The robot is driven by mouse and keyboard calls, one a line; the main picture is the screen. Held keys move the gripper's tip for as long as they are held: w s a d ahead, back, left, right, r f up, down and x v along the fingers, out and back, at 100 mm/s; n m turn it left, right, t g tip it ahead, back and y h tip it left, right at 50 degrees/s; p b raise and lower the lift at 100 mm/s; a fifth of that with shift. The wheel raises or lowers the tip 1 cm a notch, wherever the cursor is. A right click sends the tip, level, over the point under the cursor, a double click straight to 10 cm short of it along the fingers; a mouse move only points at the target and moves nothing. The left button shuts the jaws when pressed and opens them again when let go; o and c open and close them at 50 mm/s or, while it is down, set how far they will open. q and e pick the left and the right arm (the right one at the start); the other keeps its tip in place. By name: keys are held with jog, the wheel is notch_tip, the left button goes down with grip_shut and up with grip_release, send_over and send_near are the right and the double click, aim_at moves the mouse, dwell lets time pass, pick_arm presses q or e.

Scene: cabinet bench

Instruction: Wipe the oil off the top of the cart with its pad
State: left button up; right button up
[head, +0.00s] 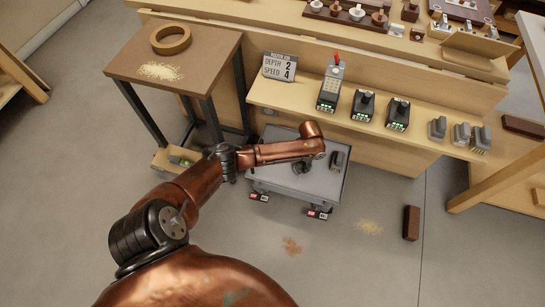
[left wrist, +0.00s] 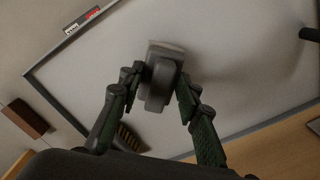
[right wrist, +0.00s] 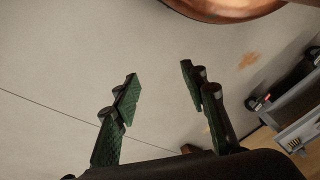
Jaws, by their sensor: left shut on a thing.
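The cart (head: 272,182) has a grey top with a raised rim, which fills much of the left wrist view (left wrist: 245,75). My left gripper (head: 303,166) is over the middle of the top. In the left wrist view its fingers are shut on the grey pad (left wrist: 158,84). In the head view the wrist and fingers largely hide the pad; I cannot tell whether it touches the top. No oil stands out clearly; a soft darker area right of the pad may be shadow. My right gripper (right wrist: 160,90) is open and empty above the floor, away from the cart.
A dark block (head: 338,159) stands at the cart's right end. The shelf (head: 300,101) behind holds several tools and grey blocks. A side table (head: 115,62) bears a tape ring. A brown brick (head: 411,223) and spilled powder (head: 369,228) lie on the floor, front right.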

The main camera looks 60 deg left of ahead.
pick_arm(q)
jog(key=shift+d+r+p, duration=0.1)
jog(key=shift+r+p, duration=1.25)
jog(key=shift+r, duration=0.6)
pick_arm(e)
jog(key=s+d+r+g+h, duration=0.1)
jog(key=s+d+r+g, duration=0.1)
jog(key=s+d+r, duration=0.3)
pick_arm(q)
jog(key=shift+r+p, duration=0.95)
jog(key=shift+r, duration=0.1)
pick_arm(e)
jog(key=shift+g, duration=0.3)
jog(key=shift+s+a+f, duration=0.1)
jog(key=shift+s+f, duration=0.1)
jog(key=shift+f, duration=1.05)
jog(key=shift+s+f, duration=0.2)
jog(key=shift+f, duration=1.05)
